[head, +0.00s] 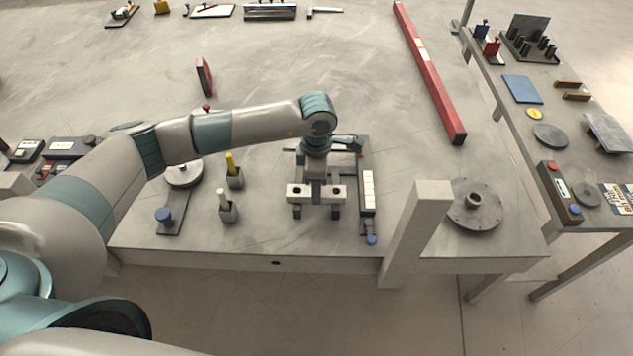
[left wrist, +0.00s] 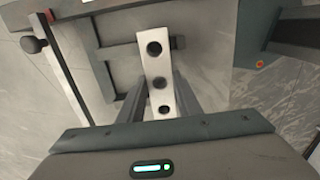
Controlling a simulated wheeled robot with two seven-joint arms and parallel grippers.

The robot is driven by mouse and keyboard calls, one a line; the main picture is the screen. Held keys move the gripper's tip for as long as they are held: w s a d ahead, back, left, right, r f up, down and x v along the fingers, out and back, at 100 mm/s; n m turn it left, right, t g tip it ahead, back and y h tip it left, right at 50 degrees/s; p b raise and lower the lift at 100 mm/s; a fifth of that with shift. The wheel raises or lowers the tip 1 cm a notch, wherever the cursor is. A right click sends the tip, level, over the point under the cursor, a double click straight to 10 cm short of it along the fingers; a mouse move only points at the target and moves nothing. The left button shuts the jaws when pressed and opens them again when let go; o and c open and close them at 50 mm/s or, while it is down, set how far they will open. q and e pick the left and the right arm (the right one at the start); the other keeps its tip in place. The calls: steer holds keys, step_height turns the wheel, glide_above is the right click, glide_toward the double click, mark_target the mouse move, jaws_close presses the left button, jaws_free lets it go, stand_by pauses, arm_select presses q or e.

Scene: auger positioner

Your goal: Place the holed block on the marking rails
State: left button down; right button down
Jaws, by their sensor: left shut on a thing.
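The holed block (head: 334,193), a pale grey bar with dark round holes, lies crosswise in my left gripper (head: 316,188). The gripper points down and is shut on the block's middle. In the left wrist view the block (left wrist: 157,68) shows three holes, with a finger on either side. The dark marking rails (head: 297,211) have their front ends showing just below the block in the head view. The gripper hides much of them, and I cannot tell whether the block touches them. Dark bars of the fixture (left wrist: 120,58) also show in the left wrist view. My right gripper is not in view.
Two small holders with a yellow pin (head: 231,163) and a white pin (head: 222,200) stand left of the gripper. A white-scaled bar (head: 368,190) lies close on the right. A grey post (head: 415,230) and a round disc (head: 475,205) are further right.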

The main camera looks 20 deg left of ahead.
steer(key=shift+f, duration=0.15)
arm_select(q)
steer(key=c, duration=1.3)
jaws_free()
steer(key=shift+r, duration=0.1)
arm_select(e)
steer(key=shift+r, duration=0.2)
arm_select(q)
steer(key=shift+r, duration=0.25)
steer(key=shift+r+b, duration=2.2)
steer(key=shift+r, duration=3.5)
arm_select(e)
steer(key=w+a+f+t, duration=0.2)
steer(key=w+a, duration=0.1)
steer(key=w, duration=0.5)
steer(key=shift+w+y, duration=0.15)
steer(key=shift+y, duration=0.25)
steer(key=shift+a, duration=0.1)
